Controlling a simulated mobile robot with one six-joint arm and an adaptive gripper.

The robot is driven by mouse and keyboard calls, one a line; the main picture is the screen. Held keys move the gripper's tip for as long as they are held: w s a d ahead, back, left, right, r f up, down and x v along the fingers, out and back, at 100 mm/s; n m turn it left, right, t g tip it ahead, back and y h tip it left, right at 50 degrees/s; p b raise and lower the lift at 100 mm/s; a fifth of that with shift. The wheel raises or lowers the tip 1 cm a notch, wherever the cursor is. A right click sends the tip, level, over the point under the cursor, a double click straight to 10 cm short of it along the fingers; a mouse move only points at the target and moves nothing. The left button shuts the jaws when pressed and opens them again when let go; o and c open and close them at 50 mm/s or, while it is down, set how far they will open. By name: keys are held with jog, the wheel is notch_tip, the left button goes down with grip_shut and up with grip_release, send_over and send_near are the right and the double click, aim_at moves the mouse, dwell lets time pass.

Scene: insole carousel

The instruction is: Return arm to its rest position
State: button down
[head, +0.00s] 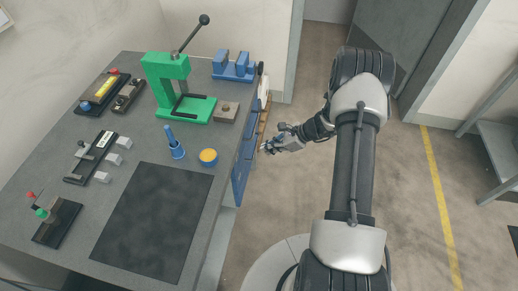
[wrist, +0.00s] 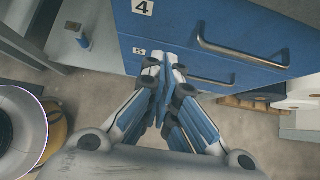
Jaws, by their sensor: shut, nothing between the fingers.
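My gripper (head: 268,147) is at the right side of the workbench, beside the blue drawers (head: 241,168), with my arm reaching over from the right. In the wrist view my gripper (wrist: 163,62) has its fingers together with nothing between them. The fingertips overlap the blue drawer front marked 5 (wrist: 205,70), below the drawer marked 4 (wrist: 205,32). Whether the fingertips touch the drawer front cannot be told. Both drawers look closed and have metal bar handles.
The workbench (head: 80,232) holds a green press (head: 167,80), a blue fixture (head: 234,67), a dark mat (head: 152,222) and several small devices. A metal rack (head: 497,140) stands at the right. The floor (head: 410,180) between is clear. A round bin (wrist: 20,130) shows in the wrist view.

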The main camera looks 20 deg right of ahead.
jog(key=shift+p+v, duration=0.35)
jog(key=shift+v, duration=1.6)
jog(key=shift+f, duration=0.1)
jog(key=s+a+r+n+g+h, duration=0.15)
jog(key=a+r+n, duration=0.25)
jog(key=r, duration=0.4)
jog(key=s+a+r+n, duration=0.3)
jog(key=r+n, duration=0.1)
jog(key=r, duration=0.4)
jog(key=s+a+r+n+g, duration=0.15)
jog(key=a+r+n, duration=0.25)
jog(key=r, duration=0.4)
jog(key=s+a+r+n+t+h, duration=0.1)
jog(key=s+r+n+h, duration=0.2)
jog(key=s, duration=0.7)
jog(key=s+a+r+n+t+h, duration=0.1)
jog(key=s+a+r+n+h, duration=0.1)
jog(key=s+r+n, duration=0.6)
jog(key=s+n+h, duration=0.1)
jog(key=s, duration=0.2)
jog(key=shift+s+a+n+t, duration=0.3)
jog(key=shift+n, duration=0.1)
jog(key=shift+a, duration=0.1)
